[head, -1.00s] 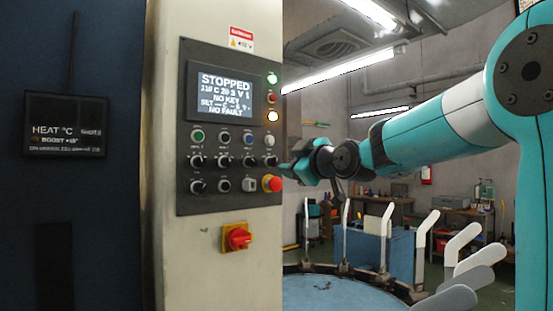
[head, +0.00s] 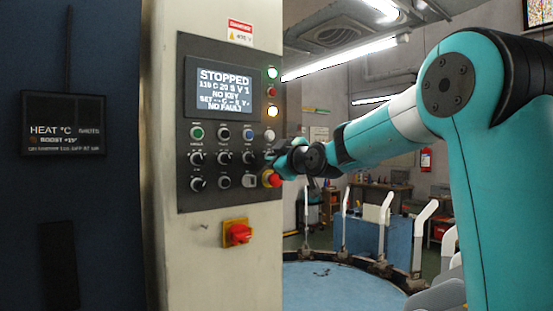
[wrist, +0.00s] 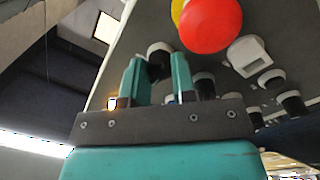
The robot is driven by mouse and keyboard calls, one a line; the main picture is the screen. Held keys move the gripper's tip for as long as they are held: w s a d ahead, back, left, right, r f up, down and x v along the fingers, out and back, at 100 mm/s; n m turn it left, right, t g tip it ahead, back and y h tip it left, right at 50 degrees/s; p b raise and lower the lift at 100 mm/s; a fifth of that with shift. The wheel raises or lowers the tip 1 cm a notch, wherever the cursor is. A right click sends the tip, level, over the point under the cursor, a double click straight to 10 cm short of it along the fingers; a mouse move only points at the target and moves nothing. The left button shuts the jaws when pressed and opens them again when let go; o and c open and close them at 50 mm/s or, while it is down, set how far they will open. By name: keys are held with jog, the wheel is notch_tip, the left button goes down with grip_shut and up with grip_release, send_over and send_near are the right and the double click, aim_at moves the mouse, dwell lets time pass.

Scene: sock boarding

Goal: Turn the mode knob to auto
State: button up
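The control panel (head: 212,105) is on the machine's cream face, with a display reading STOPPED and rows of buttons and black knobs. Its labels are too small to read, so I cannot tell which knob is the mode knob. My gripper (head: 274,160) is at the panel's right edge, at the right end of the upper knob row, just above the red emergency stop (head: 268,178). In the wrist view my gripper (wrist: 156,68) is open, with its teal fingers on either side of a black knob (wrist: 159,60). Whether they touch it is unclear.
The red emergency stop (wrist: 210,24) and grey key switch (wrist: 249,55) are close to the fingers. A red rotary switch (head: 237,233) sits below the panel. A round blue table (head: 330,285) with upright white boards stands at the right.

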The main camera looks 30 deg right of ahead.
jog(key=shift+f+m+b, duration=0.1)
jog(key=shift+m+b, duration=0.3)
jog(key=m+b, duration=0.2)
jog(key=shift+m, duration=0.4)
jog(key=shift+m+b, duration=0.8)
jog(key=shift+m, duration=1.7)
jog(key=shift+g, duration=0.3)
jog(key=o, duration=0.9)
